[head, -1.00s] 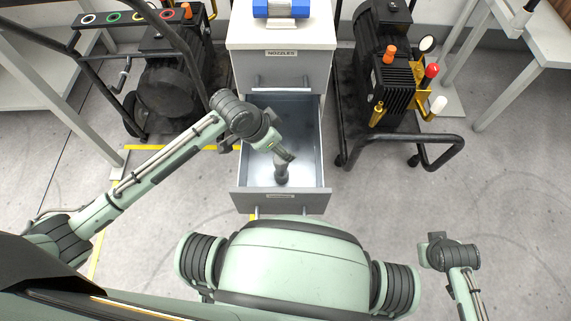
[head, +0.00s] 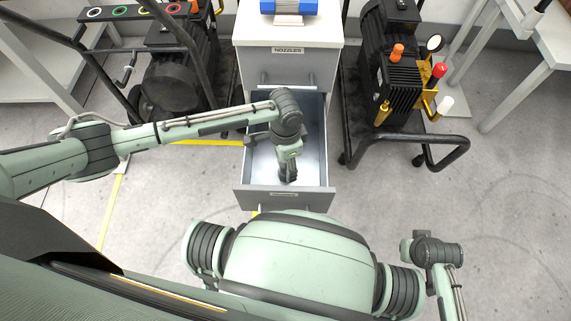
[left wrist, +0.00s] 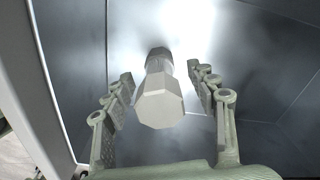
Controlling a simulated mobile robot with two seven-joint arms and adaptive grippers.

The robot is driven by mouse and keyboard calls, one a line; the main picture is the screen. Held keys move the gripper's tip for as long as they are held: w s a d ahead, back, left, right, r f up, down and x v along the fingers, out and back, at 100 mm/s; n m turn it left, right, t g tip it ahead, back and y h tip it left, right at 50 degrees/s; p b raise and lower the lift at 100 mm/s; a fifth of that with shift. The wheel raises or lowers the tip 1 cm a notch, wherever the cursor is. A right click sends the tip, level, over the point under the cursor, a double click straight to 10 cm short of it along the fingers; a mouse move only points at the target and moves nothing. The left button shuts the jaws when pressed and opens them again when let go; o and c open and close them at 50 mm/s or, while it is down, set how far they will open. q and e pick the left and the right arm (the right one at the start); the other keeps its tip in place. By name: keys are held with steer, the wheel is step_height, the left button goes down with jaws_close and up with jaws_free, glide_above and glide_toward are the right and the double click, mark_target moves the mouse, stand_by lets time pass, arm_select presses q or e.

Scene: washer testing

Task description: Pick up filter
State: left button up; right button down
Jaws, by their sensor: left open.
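The filter looks to be the grey piece (left wrist: 160,98) with a faceted end in the left wrist view. It stands in the open drawer (head: 262,165) of the grey cabinet. My left gripper (left wrist: 160,85) is open, with one finger on each side of the grey piece and a gap on both sides. In the head view my left gripper (head: 288,174) reaches down into the drawer and hides the piece. My right arm is at the lower right of the head view; its fingers cannot be made out.
The cabinet (head: 290,62), labelled NOZZLES, stands behind the drawer with a blue item (head: 289,7) on top. A black pump on a cart (head: 395,85) is close on the right, another machine (head: 180,80) on the left. The drawer walls surround my left gripper.

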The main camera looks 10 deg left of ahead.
arm_select(q)
steer(key=shift+f, duration=0.7)
arm_select(e)
steer(key=shift+w+r, duration=0.1)
steer(key=shift+r, duration=0.15)
arm_select(q)
steer(key=shift+c, duration=0.6)
steer(key=c, duration=1.2)
steer(key=shift+r, duration=0.15)
